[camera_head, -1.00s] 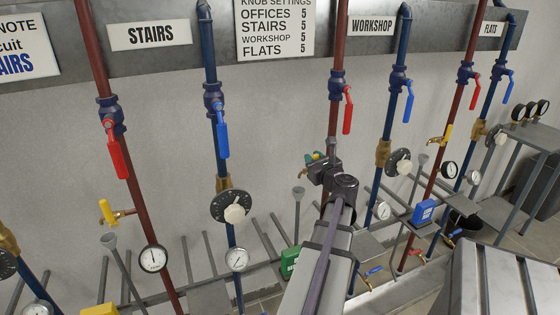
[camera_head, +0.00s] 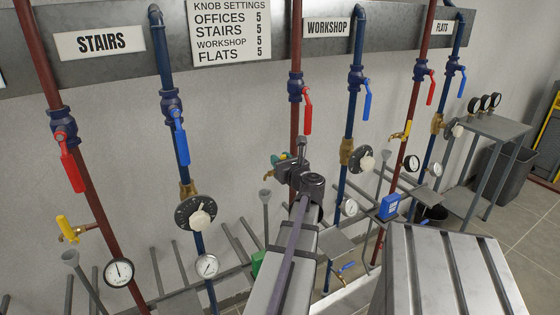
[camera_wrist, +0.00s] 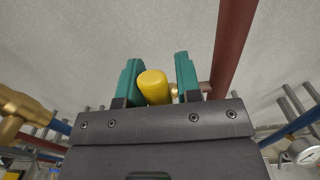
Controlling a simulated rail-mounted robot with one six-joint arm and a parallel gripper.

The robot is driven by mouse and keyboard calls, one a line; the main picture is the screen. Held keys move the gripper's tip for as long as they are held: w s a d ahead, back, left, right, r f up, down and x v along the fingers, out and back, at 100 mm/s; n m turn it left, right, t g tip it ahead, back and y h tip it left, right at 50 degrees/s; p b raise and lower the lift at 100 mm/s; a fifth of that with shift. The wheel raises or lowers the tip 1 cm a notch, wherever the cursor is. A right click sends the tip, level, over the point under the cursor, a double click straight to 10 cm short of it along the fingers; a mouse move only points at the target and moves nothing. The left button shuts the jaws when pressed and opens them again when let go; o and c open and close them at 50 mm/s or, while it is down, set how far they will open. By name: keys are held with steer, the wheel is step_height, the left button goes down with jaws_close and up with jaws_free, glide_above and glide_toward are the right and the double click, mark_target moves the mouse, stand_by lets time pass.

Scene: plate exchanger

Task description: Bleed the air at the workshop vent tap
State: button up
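The workshop vent tap is a brass tap (camera_head: 269,175) on the red workshop pipe (camera_head: 296,45), largely hidden behind my gripper in the head view. Its yellow handle (camera_wrist: 153,87) shows in the wrist view between the two green fingers of my gripper (camera_wrist: 158,80). The fingers are apart. The handle sits close to the left finger, and a gap shows between it and the right finger. I cannot tell whether the left finger touches it. In the head view my gripper (camera_head: 282,160) is at the pipe, below the red lever valve (camera_head: 307,110).
The blue workshop pipe (camera_head: 355,60) with a black dial knob (camera_head: 362,160) stands right of my arm. A grey funnel (camera_head: 265,197) stands just left of it. The stairs pipes with a yellow tap (camera_head: 68,229) are at the left. Gauges and a grey stand (camera_head: 500,127) are at the right.

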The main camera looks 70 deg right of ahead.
steer(key=shift+o, duration=1.3)
steer(key=shift+a, duration=0.1)
steer(key=v, duration=1)
steer(key=shift+s+a, duration=0.25)
steer(key=shift+s, duration=0.05)
